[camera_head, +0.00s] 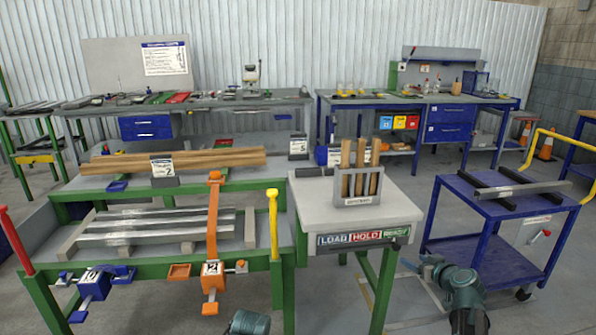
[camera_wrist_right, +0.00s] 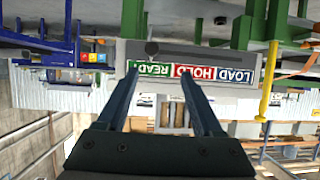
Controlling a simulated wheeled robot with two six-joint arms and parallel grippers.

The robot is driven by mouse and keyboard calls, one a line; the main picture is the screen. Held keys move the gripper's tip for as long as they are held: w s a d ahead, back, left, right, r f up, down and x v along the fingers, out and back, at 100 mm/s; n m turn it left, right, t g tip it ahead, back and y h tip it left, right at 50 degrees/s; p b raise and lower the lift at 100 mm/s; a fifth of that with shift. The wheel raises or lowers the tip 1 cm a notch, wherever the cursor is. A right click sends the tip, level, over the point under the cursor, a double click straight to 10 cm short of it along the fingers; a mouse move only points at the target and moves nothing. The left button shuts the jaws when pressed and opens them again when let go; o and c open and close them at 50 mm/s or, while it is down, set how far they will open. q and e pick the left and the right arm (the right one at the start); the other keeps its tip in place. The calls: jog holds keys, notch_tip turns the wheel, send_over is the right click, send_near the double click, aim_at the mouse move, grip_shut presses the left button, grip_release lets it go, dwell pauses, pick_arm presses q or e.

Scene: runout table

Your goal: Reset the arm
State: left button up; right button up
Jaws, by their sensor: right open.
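My right gripper (camera_head: 426,263) is at the lower right in the head view, in front of the blue cart and right of the white-topped stand. In the right wrist view its two fingers (camera_wrist_right: 160,78) are apart with nothing between them. That view is upside down and looks toward the stand's LOAD/HOLD/READY label (camera_wrist_right: 190,76). A teal part of my left arm shows at the bottom edge of the head view; the left gripper is not seen.
The white-topped stand (camera_head: 312,205) carries a grey holder (camera_head: 358,201) with upright wooden pieces. The blue cart (camera_head: 470,202) holds dark bars. The green-legged table (camera_head: 262,263) at left has metal bars, an orange clamp (camera_head: 213,240) and a yellow post (camera_head: 273,225). Floor shows between stand and cart.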

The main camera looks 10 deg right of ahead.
jog(key=s+a+r+n+g+y+p, duration=0.1)
jog(key=s+a+g+p, duration=0.15)
jog(key=a, duration=0.65)
jog(key=s+a+n+g+y+p, duration=0.1)
jog(key=s+a+g+p, duration=0.2)
jog(key=a, duration=0.6)
jog(key=s+a+r+n+g+y+p, duration=0.15)
jog(key=a+p, duration=0.35)
jog(key=a, duration=0.5)
jog(key=s+a+r+g+h+p, duration=0.2)
jog(key=s+a+g+h+p, duration=0.1)
jog(key=s, duration=0.5)
jog(key=s+a+r+g+h+p, duration=0.3)
jog(key=s+a+p, duration=0.3)
jog(key=s, duration=0.3)
jog(key=shift+s+a+g, duration=0.15)
jog(key=shift+a+g, duration=0.1)
jog(key=shift+g, duration=0.05)
